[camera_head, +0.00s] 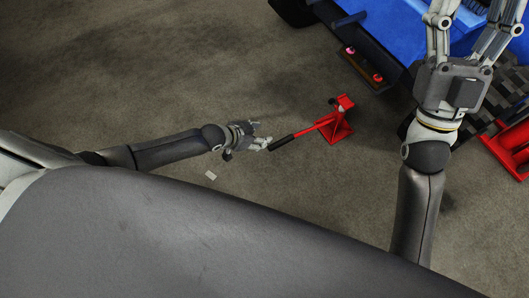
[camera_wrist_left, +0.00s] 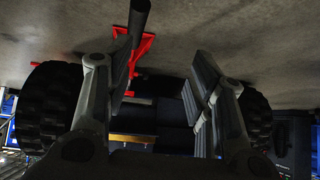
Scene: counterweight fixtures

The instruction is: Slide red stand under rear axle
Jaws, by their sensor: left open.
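The red stand (camera_head: 337,127) is on the floor in the middle of the head view, left of the blue vehicle. Its black-gripped handle (camera_head: 284,142) points left, towards my left gripper (camera_head: 262,134). That gripper is open and its fingertips are close to the handle's end; I cannot tell whether they touch. I cannot make out the rear axle.
The blue vehicle (camera_head: 395,28) fills the upper right, with a dark tray-like step (camera_head: 362,68) at its side. Another red object (camera_head: 512,148) stands at the right edge. A small white scrap (camera_head: 211,175) lies on the floor.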

